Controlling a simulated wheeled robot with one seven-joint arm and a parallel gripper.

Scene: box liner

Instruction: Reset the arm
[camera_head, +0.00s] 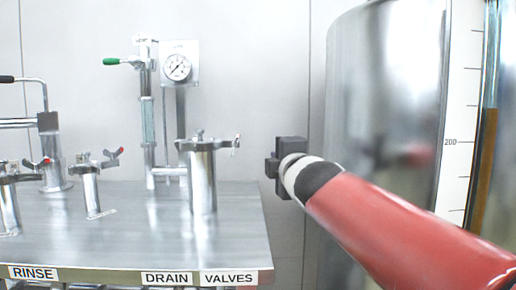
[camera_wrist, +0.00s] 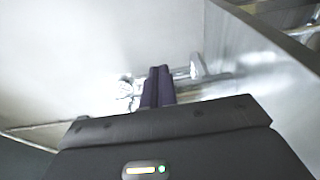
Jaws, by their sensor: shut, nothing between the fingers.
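My red arm reaches in from the lower right in the head view. It ends in the dark body of my gripper (camera_head: 289,152), which is in the air just past the right edge of the steel table (camera_head: 130,225) and in front of the wall. The fingers cannot be made out in the head view. In the wrist view my gripper (camera_wrist: 158,72) shows two dark fingers side by side, closed together and empty. Blurred metal fittings lie beyond the fingertips.
A large shiny tank (camera_head: 385,90) with a level scale stands close to my arm on the right. The table carries a pressure gauge (camera_head: 177,67), a lidded steel cylinder (camera_head: 203,180) and small valves (camera_head: 91,190). Wall shows between table and tank.

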